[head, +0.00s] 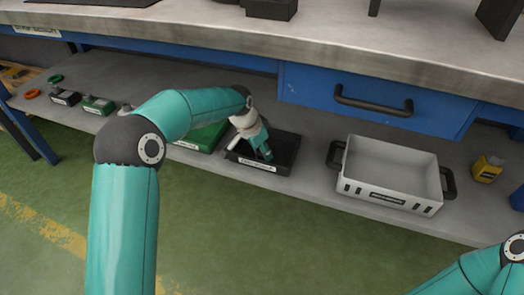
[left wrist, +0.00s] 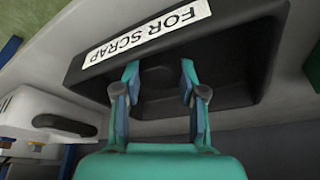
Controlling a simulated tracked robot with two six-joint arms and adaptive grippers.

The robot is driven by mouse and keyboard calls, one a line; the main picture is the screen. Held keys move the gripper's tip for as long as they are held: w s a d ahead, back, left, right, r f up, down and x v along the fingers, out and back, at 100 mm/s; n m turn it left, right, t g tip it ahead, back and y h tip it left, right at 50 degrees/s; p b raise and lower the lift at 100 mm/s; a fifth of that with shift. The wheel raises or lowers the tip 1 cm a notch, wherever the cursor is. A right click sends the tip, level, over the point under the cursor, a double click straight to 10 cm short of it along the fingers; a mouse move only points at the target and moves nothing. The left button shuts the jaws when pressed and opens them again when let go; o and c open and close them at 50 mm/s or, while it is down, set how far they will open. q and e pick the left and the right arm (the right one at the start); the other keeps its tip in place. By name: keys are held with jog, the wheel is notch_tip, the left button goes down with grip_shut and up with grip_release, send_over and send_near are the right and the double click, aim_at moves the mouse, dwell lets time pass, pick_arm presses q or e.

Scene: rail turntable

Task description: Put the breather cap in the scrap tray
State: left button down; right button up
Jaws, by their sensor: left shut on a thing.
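The scrap tray (head: 285,167) is a shallow black tray on the lower shelf. In the left wrist view its label reads "FOR SCRAP" and its rim (left wrist: 238,32) fills the upper part. My left gripper (head: 268,153) reaches down over the tray in the head view. In the left wrist view its teal fingers (left wrist: 160,85) are shut on a dark, rounded thing, the breather cap (left wrist: 158,77), hard to make out against the black tray. I cannot tell whether the cap touches the tray floor. My right gripper is out of view.
A white bin (head: 390,168) with black handles stands right of the tray, and a green container (head: 203,138) stands left of it. A yellow item (head: 487,169) sits farther right. The workbench's blue drawer (head: 375,103) overhangs the shelf behind.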

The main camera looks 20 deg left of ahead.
aim_at(258, 153)
pick_arm(q)
jog(key=c, duration=0.7)
grip_release()
jog(key=shift+o, duration=0.2)
jog(key=p+v, duration=0.1)
jog(key=v, duration=0.2)
jog(key=shift+s+a+r+p, duration=0.1)
jog(key=shift+s+r+p, duration=0.05)
jog(key=shift+r+p, duration=0.2)
jog(key=s+a+p, duration=0.2)
jog(key=s+a, duration=0.4)
jog(key=s, duration=0.4)
jog(key=s+d+f+n+g+h, duration=0.1)
jog(key=s+d+f, duration=0.2)
jog(key=f, duration=0.3)
jog(key=s+d+f+n, duration=0.2)
jog(key=s+d+f, duration=0.15)
jog(key=f, duration=0.25)
jog(key=s+d+f+n+g+h, duration=0.1)
jog(key=s+d+f, duration=0.2)
jog(key=f, duration=0.3)
jog(key=s+d+f+n, duration=0.2)
jog(key=s+f, duration=0.1)
jog(key=s, duration=0.3)
jog(key=s+d+f+n, duration=0.2)
jog(key=s+f, duration=0.1)
jog(key=s, duration=0.3)
jog(key=shift+s+f+n+g, duration=0.2)
jog(key=shift+f+n+g, duration=0.1)
jog(key=shift+f, duration=0.05)
